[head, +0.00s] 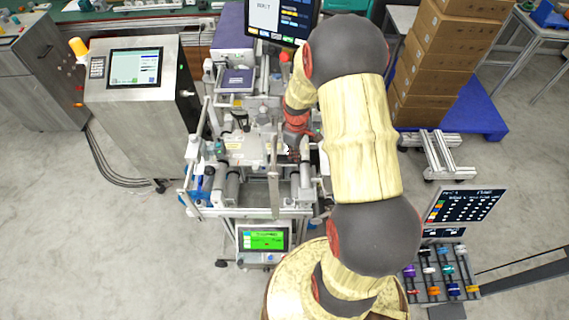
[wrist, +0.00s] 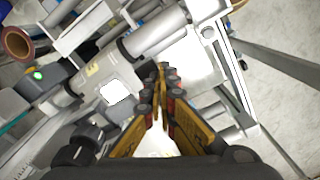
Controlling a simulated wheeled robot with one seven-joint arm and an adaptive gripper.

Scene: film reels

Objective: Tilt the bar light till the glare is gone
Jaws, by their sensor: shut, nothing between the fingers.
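My gripper (head: 297,152) reaches down over the right side of the film machine (head: 240,155), partly hidden by my arm in the head view. In the wrist view my gripper (wrist: 163,75) has its fingers together and empty, above the machine's rollers and frame. A slim upright grey bar (head: 274,185) stands at the machine's front; I cannot tell whether it is the bar light. A grey cylinder (wrist: 155,35) lies beyond the fingertips in the wrist view. A bright white patch (wrist: 114,92) shows on a pale block left of the fingers; I cannot tell whether it is glare.
A green-lit display (head: 264,240) is at the machine's front. A steel cabinet with a screen (head: 135,70) stands left, stacked cartons (head: 450,50) back right, and a rack of coloured parts (head: 440,270) front right.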

